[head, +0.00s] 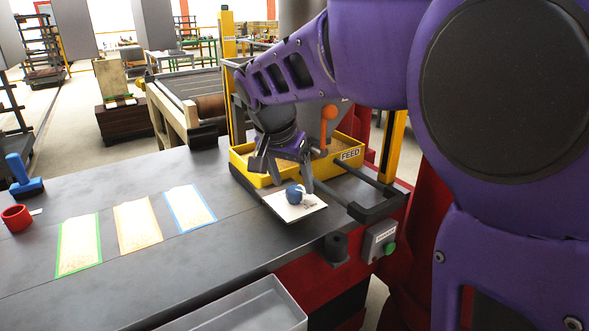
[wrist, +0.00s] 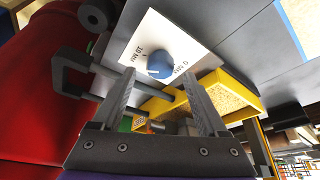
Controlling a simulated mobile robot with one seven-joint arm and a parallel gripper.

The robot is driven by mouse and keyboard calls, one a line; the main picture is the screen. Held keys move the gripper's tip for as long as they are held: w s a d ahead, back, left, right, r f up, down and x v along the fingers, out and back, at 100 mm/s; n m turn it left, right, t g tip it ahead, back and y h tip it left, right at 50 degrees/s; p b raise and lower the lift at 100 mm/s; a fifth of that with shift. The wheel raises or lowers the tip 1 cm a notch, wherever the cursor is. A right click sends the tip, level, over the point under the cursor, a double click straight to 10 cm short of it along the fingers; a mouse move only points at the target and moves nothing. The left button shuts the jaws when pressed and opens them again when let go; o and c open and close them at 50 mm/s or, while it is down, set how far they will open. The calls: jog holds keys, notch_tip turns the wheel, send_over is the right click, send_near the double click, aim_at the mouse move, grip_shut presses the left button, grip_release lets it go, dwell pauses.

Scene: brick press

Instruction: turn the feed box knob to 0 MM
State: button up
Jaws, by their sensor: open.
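The feed box knob (head: 293,194) is blue and sits on a white plate (head: 312,204) at the front of the yellow feed box (head: 349,155). In the wrist view the knob (wrist: 161,64) stands on the white plate (wrist: 205,62), with "10 MM" printed at its left and "0 MM" at its right. A small pale mark shows on the knob's lower left side; its exact setting is hard to tell. My gripper (head: 283,179) is open, just above the knob. In the wrist view the fingers of my gripper (wrist: 158,72) point towards the knob, one on each side; contact cannot be told.
An orange-topped lever (head: 329,113) rises beside the feed box. A dark bar frame (head: 372,211) and a box with a green button (head: 389,249) lie to the right. Framed sand-coloured patches (head: 138,224), a red ring (head: 16,218) and a blue tool (head: 24,183) lie left.

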jog(key=shift+x, duration=1.1)
grip_shut()
